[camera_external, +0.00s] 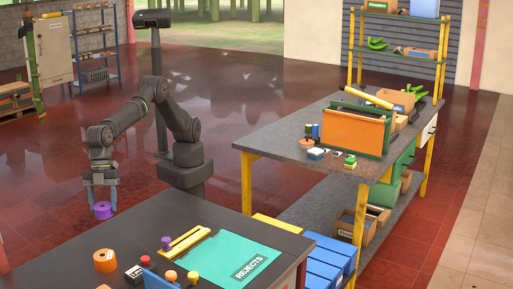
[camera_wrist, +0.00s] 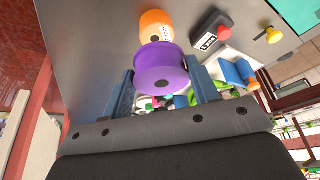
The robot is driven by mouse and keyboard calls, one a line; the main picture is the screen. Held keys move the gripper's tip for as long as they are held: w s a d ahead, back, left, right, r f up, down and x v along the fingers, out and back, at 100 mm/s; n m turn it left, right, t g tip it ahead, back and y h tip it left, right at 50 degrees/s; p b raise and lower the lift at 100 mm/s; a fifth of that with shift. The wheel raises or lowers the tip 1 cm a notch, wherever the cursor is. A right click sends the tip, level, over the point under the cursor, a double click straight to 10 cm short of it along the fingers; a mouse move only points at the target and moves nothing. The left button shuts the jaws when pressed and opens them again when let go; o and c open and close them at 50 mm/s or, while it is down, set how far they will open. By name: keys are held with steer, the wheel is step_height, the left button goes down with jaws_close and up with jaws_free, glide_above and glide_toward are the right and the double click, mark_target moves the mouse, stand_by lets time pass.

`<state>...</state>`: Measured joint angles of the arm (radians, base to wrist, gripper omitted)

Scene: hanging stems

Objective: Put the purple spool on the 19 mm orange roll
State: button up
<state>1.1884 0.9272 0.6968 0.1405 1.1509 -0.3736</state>
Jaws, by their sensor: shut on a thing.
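The purple spool (camera_external: 102,210) is held between the blue fingers of my gripper (camera_external: 101,190) at the left of the external view, its round face with a dark centre hole showing in the wrist view (camera_wrist: 162,70). My gripper is shut on it and holds it up, beyond the dark table's far edge in the external view. The orange roll (camera_external: 105,260) stands on the dark table with a small hole in its top. In the wrist view the orange roll (camera_wrist: 155,22) shows just past the spool, with a white label, partly hidden by it. The spool looks apart from the roll.
The dark table (camera_external: 85,285) also bears a black-and-white block with a red knob (camera_external: 135,273), a blue part (camera_external: 158,280), small orange and yellow pegs, a yellow frame (camera_external: 185,242) and a teal REJECTS mat (camera_external: 225,250). A workbench (camera_external: 290,148) stands behind at right.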

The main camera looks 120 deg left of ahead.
steer(key=s+d+m, duration=0.1)
steer(key=s+d, duration=0.3)
steer(key=s, duration=0.4)
glide_above(103, 256)
steer(key=s+a, duration=0.1)
steer(key=f, duration=0.7)
steer(key=shift+a, duration=0.2)
steer(key=shift+w, duration=0.1)
steer(key=shift+f, duration=2)
steer(key=shift+f, duration=0.15)
steer(key=o, duration=1)
